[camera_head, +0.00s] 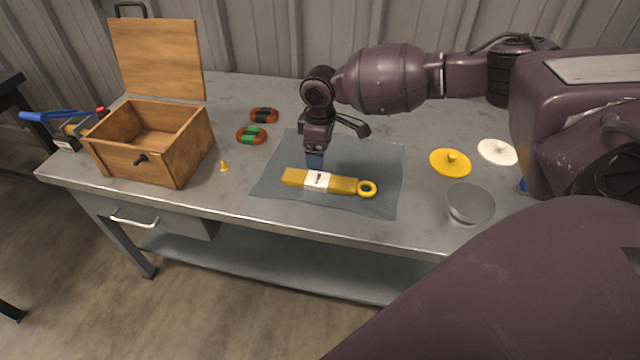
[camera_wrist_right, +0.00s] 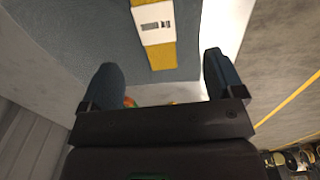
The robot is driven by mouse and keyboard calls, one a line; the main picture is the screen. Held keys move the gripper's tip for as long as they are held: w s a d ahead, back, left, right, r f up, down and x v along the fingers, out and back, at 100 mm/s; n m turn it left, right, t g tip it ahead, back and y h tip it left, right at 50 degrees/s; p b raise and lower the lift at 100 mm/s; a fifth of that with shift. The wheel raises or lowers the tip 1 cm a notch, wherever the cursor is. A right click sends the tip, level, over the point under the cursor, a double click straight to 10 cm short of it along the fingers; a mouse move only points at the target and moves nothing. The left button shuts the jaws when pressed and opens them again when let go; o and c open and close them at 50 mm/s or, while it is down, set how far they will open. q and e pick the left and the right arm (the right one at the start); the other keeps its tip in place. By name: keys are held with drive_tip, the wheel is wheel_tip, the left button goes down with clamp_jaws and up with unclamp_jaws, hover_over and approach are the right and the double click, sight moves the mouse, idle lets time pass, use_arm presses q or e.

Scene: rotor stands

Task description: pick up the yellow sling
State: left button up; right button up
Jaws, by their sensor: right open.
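The yellow sling (camera_head: 342,186) is a folded flat strap with a white label around it and a yellow ring at its right end. It lies on a blue-grey mat (camera_head: 380,158) on the table. My right gripper (camera_head: 315,161) points down at the far side of the sling, near the label. Its fingers (camera_wrist_right: 165,78) are apart, with no sling between them. I cannot tell its exact height. My left gripper is not in view.
An open wooden box (camera_head: 150,140) stands at the left, with a small yellow cone (camera_head: 224,166) beside it. Red-black and red-green rolls (camera_head: 252,135) lie behind the cone. A yellow disc (camera_head: 450,162), a white disc (camera_head: 497,151) and a metal bowl (camera_head: 470,204) are at the right.

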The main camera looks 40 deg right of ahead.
drive_tip(key=b, duration=0.1)
hover_over(323, 179)
drive_tip(key=f, duration=0.4)
drive_tip(key=shift+a+f, duration=0.15)
drive_tip(key=shift+a, duration=0.05)
drive_tip(key=shift+w+f, duration=0.1)
drive_tip(key=shift+f, duration=0.35)
drive_tip(key=f, duration=0.2)
drive_tip(key=f+b, duration=0.1)
drive_tip(key=f, duration=0.1)
drive_tip(key=shift+s+d+f, duration=0.15)
drive_tip(key=shift+s+f, duration=0.05)
drive_tip(key=shift+f, duration=0.35)
drive_tip(key=shift+c, duration=0.7)
drive_tip(key=c, duration=1)
